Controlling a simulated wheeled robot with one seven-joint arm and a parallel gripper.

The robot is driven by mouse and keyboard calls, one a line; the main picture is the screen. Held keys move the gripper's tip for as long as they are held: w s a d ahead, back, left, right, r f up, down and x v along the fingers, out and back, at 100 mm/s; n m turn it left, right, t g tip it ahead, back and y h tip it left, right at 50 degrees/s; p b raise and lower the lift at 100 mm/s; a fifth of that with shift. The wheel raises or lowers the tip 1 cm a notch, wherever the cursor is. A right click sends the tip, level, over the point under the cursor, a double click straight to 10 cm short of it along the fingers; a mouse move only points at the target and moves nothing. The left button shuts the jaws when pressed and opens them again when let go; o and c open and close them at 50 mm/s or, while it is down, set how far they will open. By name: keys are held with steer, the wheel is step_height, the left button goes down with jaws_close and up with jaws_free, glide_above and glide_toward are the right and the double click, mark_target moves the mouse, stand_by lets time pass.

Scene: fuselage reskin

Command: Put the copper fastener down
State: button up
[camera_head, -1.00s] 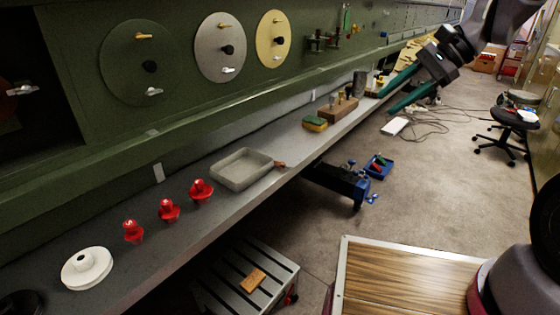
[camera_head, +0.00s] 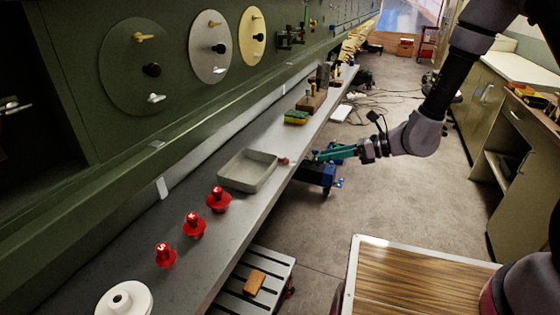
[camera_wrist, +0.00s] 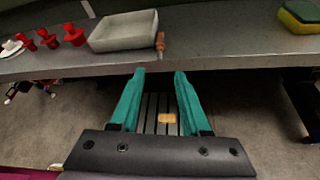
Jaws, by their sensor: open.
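The copper fastener (camera_head: 283,161) is on the grey bench ledge, beside the right corner of the shallow grey tray (camera_head: 235,181) and outside it. In the wrist view the small copper-brown fastener (camera_wrist: 160,43) is at the ledge's front edge, close to the tray (camera_wrist: 125,46). My gripper (camera_head: 318,156) is at the front edge of the ledge, to the right of the fastener. In the wrist view my gripper (camera_wrist: 160,74) has its two green fingers apart, with nothing between them. The fastener is beyond the fingertips, roughly in line with the gap.
Several red knobs (camera_head: 195,225) and a white flanged disc (camera_head: 125,299) stand along the ledge. A green-yellow sponge (camera_head: 295,118) and a wooden block (camera_head: 311,101) are farther along. Below is a slatted stool (camera_head: 233,277) with an orange-brown block (camera_head: 255,282).

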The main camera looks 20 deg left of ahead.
steer(key=x, duration=0.7)
steer(key=shift+a+f, duration=0.15)
steer(key=shift+f, duration=0.2)
steer(key=shift+s, duration=0.1)
jaws_close()
